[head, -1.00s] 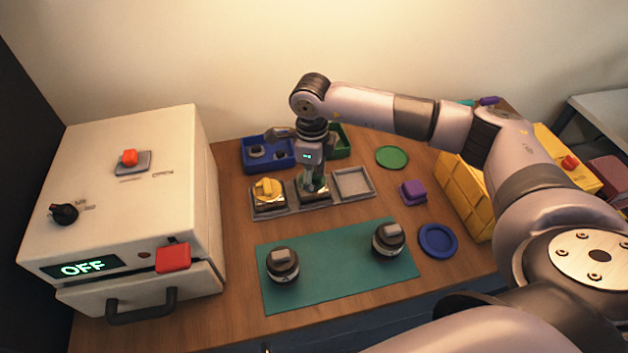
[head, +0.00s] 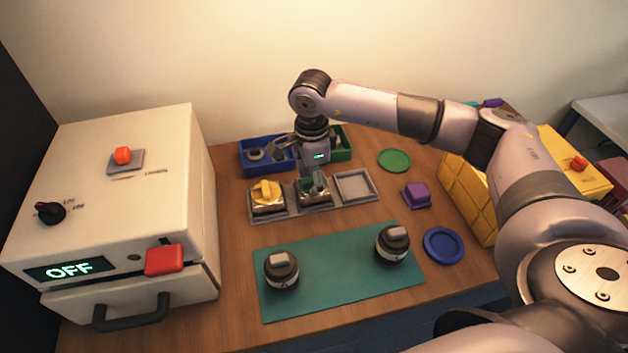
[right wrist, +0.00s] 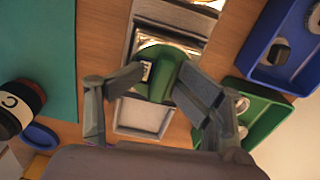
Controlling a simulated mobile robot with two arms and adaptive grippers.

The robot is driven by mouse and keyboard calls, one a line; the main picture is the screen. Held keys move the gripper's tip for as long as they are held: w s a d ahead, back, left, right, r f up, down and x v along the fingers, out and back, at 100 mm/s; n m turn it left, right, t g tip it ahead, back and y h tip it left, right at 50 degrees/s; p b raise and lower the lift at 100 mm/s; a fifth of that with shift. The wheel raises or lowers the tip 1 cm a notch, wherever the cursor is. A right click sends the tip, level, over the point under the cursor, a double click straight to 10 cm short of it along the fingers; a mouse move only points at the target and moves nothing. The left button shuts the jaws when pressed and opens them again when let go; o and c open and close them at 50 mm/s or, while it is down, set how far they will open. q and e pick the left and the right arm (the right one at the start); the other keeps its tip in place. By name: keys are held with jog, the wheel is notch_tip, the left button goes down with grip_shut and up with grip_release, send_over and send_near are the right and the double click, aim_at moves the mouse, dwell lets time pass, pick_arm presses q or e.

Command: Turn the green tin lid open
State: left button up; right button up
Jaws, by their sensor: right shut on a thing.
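The green tin lid (head: 312,188) sits on the middle place of a grey three-part tray (head: 284,213). My right gripper (head: 314,178) is above it, pointing down. In the right wrist view, my right gripper (right wrist: 160,75) is shut on the raised green grip of the lid (right wrist: 157,84), with one finger on each side. The lid's round edge shows beyond the fingers, over a shiny metal tin; I cannot tell whether it is loose. My left gripper is not in view.
A tin with a yellow lid (head: 266,193) stands left in the tray; the right compartment is empty. Blue (head: 262,168) and green (head: 342,157) bins stand behind. Two dark lens parts are on the teal mat (head: 335,285). A white machine (head: 140,205) stands left, yellow boxes right.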

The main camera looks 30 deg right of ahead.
aim_at(312, 178)
jog(key=shift+s+f, duration=0.2)
jog(key=shift+c, duration=0.8)
jog(key=shift+w+r+p, duration=0.1)
jog(key=shift+r+p, duration=0.3)
jog(key=shift+r, duration=0.2)
jog(key=shift+w+r+p, duration=0.15)
jog(key=shift+r+p, duration=1.7)
jog(key=shift+r, duration=1.75)
jog(key=shift+d, duration=0.1)
jog(key=shift+r, duration=0.1)
notch_tip(312, 178, up, 6)
jog(key=p, duration=0.3)
